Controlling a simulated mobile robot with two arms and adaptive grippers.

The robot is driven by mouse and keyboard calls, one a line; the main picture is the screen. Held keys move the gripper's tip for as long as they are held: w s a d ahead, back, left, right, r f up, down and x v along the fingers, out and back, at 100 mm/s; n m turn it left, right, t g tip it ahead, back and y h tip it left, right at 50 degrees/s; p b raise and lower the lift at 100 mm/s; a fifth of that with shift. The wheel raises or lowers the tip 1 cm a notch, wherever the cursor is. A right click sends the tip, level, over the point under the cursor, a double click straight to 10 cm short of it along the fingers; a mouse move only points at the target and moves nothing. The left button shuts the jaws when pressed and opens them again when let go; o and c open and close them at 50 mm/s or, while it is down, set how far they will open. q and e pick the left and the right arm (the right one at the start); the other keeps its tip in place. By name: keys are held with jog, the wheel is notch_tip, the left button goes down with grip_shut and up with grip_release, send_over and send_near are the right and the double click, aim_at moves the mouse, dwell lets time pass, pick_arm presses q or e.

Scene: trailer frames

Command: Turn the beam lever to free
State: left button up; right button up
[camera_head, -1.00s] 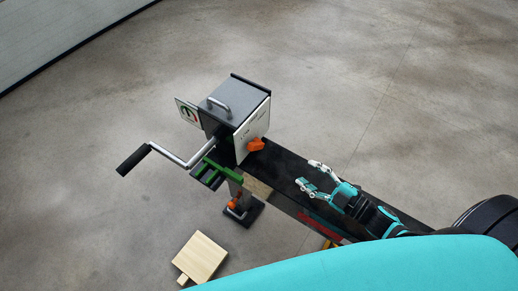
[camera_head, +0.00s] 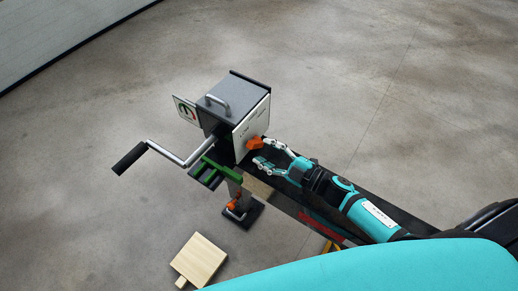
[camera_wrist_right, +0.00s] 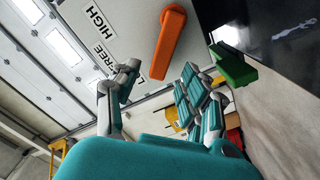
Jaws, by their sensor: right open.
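The orange beam lever (camera_head: 256,142) sits on the white side plate (camera_head: 252,122) of a grey box on the black beam. In the right wrist view the lever (camera_wrist_right: 167,42) is a slanted orange bar, with the printed words HIGH and FREE to its left on the white plate (camera_wrist_right: 130,18). My right gripper (camera_head: 264,152) is open just beside the lever, its upper finger close to it in the head view. In the right wrist view the open fingers (camera_wrist_right: 160,82) lie either side of the lever's near end; whether they touch it is unclear. My left gripper is out of view.
A crank with a black handle (camera_head: 130,158) sticks out left of the box. A green bracket (camera_head: 208,172) is below the box. A wooden block (camera_head: 201,260) lies on the open concrete floor. The black beam (camera_head: 402,218) runs under my right arm.

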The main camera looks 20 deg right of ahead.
aim_at(254, 143)
jog(key=shift+x, duration=1.45)
jog(key=shift+c, duration=0.2)
grip_shut()
